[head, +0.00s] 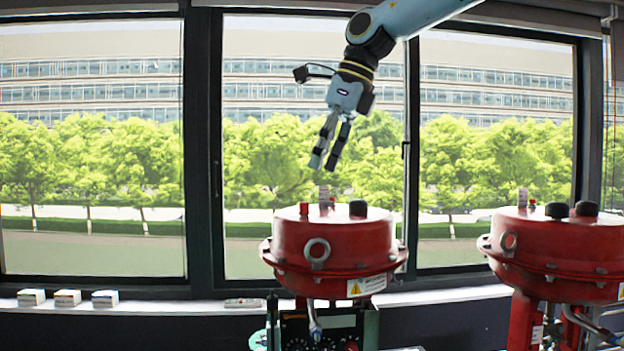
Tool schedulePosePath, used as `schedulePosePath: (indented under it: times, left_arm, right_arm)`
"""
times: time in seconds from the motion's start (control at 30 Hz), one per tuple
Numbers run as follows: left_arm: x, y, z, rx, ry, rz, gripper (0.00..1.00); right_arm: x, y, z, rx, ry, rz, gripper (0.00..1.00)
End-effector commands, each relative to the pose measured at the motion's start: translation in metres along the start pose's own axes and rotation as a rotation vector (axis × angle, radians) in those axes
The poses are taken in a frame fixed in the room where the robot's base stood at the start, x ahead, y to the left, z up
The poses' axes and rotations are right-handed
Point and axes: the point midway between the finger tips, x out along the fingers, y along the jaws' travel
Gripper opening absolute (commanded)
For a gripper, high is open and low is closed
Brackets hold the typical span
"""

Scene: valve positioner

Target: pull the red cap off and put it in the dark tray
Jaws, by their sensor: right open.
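A red valve actuator (338,240) stands in the middle of the head view. A small red cap (304,208) sits on the left of its top, and another small red piece (332,202) shows near the middle of the top. I cannot tell which is the task's cap. My right gripper (325,165) hangs above the actuator, fingers pointing down, open and apart from the top, with nothing seen between the fingers. I cannot make out a dark tray. My left gripper is not in view.
A black knob (357,208) stands on the actuator's right top. A second red actuator (558,256) stands at the right. Small boxes (67,298) and a flat item (243,302) lie on the window sill (170,308). The space left of the middle actuator is clear.

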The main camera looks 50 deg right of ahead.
Motion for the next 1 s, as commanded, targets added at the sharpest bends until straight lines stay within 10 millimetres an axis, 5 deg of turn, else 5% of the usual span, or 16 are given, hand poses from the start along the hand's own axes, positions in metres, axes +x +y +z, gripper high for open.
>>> schedulePosePath:
  times: [0.4,0.8,1.0]
  left_arm:
    - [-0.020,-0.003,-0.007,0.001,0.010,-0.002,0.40]
    - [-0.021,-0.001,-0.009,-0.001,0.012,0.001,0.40]
    - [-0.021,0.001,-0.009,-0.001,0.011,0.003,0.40]
  right_arm:
    - [0.069,0.000,0.000,0.000,0.003,0.001,0.44]
    - [0.078,0.000,0.000,0.000,-0.001,0.000,0.44]
    - [0.078,0.000,0.000,0.000,-0.001,0.000,0.19]
